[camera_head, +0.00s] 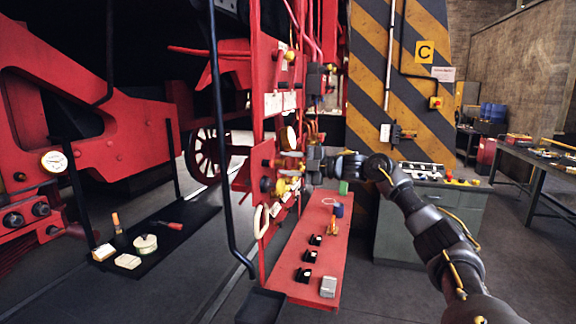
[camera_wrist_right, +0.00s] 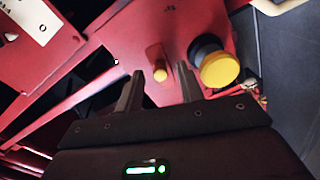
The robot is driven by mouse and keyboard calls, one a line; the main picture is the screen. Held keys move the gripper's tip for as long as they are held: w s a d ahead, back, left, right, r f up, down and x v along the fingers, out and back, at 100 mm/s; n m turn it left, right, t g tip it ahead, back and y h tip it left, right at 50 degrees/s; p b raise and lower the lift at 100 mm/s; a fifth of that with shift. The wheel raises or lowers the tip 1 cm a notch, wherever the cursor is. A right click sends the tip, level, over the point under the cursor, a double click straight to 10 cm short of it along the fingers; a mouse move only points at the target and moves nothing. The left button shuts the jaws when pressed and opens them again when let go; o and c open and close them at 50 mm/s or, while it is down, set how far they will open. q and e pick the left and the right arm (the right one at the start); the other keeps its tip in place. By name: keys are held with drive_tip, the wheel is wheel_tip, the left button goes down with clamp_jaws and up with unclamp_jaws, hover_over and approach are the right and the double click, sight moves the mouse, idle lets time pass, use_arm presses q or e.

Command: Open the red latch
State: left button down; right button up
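My right gripper (camera_head: 308,163) is at the red upright panel (camera_head: 262,100) in the head view, among yellow-ended fittings. In the right wrist view the two dark fingers of this gripper (camera_wrist_right: 160,69) are apart. I cannot tell for sure whether this peg belongs to the red latch, as no other latch shape stands out. My left gripper is not in view.
A black knob with a yellow face (camera_wrist_right: 219,69) sits close to the right finger. Below the panel is a red shelf (camera_head: 302,259) with small black parts and a grey block (camera_head: 328,287). A dark bent bar (camera_head: 222,130) stands left of the panel. A grey cabinet (camera_head: 408,235) is at right.

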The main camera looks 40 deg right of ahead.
drive_tip(key=b+v, duration=0.5)
drive_tip(key=v, duration=0.5)
drive_tip(key=shift+s, duration=0.25)
drive_tip(key=shift+f, duration=0.15)
